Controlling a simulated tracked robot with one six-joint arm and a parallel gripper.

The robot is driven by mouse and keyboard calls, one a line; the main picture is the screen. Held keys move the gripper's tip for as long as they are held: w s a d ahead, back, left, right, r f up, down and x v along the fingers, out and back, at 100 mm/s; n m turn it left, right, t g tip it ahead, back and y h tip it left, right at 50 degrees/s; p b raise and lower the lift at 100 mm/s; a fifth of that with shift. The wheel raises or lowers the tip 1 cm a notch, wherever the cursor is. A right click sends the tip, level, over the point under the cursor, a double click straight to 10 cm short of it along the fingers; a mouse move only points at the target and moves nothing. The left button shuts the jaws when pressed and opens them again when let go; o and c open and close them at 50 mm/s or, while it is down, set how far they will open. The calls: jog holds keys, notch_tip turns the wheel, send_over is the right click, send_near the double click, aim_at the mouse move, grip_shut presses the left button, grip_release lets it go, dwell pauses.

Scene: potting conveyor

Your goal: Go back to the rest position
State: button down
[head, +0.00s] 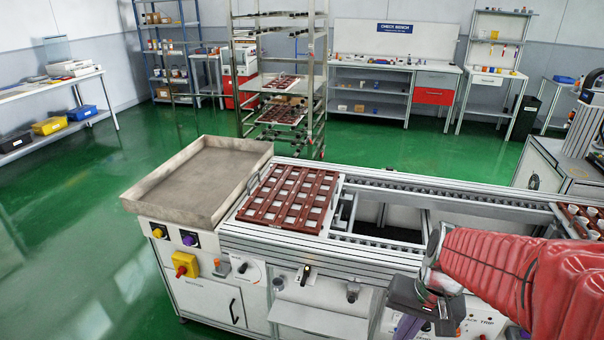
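My gripper (418,318) is at the lower right in the head view, at the end of my red-sleeved arm. It is over the front side of the conveyor bench (330,268). Its dark body hides most of the fingers, so I cannot tell whether it is open or shut, or whether it holds anything. A brown-red grid tray (290,199) lies flat on a pale plate on the conveyor, to the left of my gripper and apart from it.
An empty grey metal tray (200,184) is at the conveyor's left end. Another brown-red tray (582,219) with pale items is at the right edge, partly behind my arm. A wire rack (322,75) stands behind the conveyor. Green floor (130,170) is clear at left.

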jog(key=s+a+r+n+t, duration=0.2)
jog(key=s+r, duration=0.1)
jog(key=r, duration=0.3)
jog(key=s+a+r+n+t+h, duration=0.1)
jog(key=s+a+r+n+t, duration=0.1)
jog(key=r, duration=0.4)
jog(key=shift+s+a+r+t, duration=0.25)
jog(key=shift+s+a+t, duration=0.05)
jog(key=shift+s+t, duration=0.25)
dwell(0.7)
